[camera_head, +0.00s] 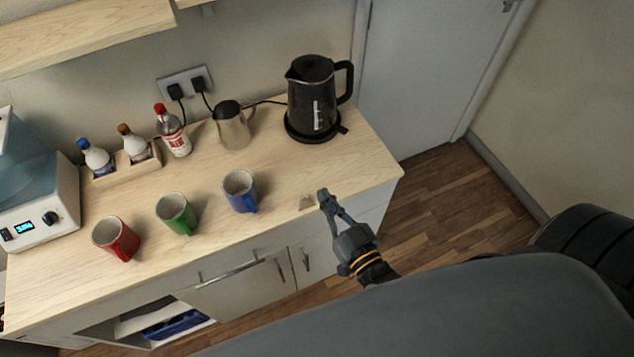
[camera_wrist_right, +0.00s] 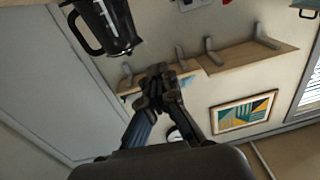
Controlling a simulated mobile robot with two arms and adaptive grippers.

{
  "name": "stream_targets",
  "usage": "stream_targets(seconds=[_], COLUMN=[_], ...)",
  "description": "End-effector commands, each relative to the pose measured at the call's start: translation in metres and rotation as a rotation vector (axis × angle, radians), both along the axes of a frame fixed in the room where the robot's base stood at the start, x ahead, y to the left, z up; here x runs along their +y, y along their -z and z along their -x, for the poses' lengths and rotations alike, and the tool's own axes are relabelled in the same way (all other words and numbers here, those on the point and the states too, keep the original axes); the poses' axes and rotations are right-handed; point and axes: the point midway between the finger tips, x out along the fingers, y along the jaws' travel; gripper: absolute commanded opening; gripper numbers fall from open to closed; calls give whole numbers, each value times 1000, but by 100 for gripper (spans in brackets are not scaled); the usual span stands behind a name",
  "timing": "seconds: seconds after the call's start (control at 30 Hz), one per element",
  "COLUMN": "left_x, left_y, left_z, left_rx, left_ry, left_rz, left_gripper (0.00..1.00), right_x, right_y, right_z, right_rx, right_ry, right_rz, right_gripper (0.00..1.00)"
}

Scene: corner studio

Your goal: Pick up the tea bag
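A small tan, flat patch that looks like the tea bag (camera_head: 307,202) lies on the counter near its front right edge. My right gripper (camera_head: 324,193) is just to the right of it in the head view, over the counter's front edge. Its fingertips come together and look shut, with nothing clearly visible between them. In the right wrist view the fingertips (camera_wrist_right: 158,82) also meet, and no tea bag can be made out there. I cannot tell whether the gripper touches the tea bag. My left gripper is not in view.
On the counter (camera_head: 290,170) stand a blue mug (camera_head: 239,190), a green mug (camera_head: 176,213) and a red mug (camera_head: 115,238). Behind are a black kettle (camera_head: 311,95), a metal jug (camera_head: 232,127) and a red-capped bottle (camera_head: 173,133). Open floor (camera_head: 440,195) lies to the right.

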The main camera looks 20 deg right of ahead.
Motion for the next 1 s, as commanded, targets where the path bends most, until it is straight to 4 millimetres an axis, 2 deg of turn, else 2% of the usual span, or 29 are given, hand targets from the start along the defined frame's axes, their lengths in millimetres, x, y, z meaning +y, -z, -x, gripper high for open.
stream_targets(seconds=[0.37, 0.47, 0.77, 1.0], left_x=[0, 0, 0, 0], left_y=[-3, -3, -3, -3], left_z=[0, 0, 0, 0], left_rx=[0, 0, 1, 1], left_ry=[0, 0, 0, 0], left_rz=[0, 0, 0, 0], left_gripper=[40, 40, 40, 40], right_x=[-1, -1, -1, -1], right_y=[-2, -2, -2, -2], right_z=[6, 5, 5, 5], right_rx=[0, 0, 0, 0], right_ry=[-1, 0, 0, 0], right_rz=[0, 0, 0, 0], right_gripper=[0, 17, 78, 80])
